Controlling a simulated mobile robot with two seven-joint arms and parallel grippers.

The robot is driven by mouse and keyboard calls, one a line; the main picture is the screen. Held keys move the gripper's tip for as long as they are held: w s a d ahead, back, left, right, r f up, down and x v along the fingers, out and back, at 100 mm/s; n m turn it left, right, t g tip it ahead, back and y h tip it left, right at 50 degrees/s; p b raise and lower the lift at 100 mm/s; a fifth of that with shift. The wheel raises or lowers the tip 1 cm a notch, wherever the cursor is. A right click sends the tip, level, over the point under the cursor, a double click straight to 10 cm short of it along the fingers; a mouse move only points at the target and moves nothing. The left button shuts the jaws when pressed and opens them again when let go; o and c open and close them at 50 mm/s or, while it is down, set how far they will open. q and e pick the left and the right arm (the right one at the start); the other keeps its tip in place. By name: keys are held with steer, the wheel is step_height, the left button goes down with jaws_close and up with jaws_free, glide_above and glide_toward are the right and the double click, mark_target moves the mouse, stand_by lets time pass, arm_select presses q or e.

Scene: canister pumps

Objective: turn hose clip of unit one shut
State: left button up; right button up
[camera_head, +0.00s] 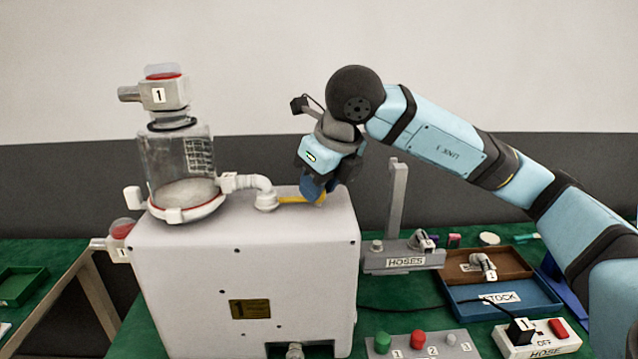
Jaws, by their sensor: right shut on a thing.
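Unit one is a white box-shaped pump (240,255) with a clear canister (178,160) standing on its top left. A white elbow hose fitting (262,185) runs from the canister down into the pump's top. A yellow lever (297,199), apparently the hose clip, sticks out to the right from the foot of that elbow, low over the top. My right gripper (315,192) comes down from above and is shut on the lever's right end. Its blue fingers hide that end. My left gripper is not in view.
Right of the pump stand a grey post and base labelled HOSES (405,262), a brown tray (515,265) and a blue STOCK tray (545,297). A button panel (425,346) and a power strip (545,338) lie in front. A green tray (22,288) is far left.

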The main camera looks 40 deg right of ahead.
steer(key=o, duration=0.9)
steer(key=shift+r, duration=0.1)
arm_select(q)
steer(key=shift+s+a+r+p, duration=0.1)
steer(key=shift+p, duration=0.75)
arm_select(e)
steer(key=v, duration=1.3)
steer(key=shift+s+r, duration=0.2)
steer(key=shift+r, duration=0.1)
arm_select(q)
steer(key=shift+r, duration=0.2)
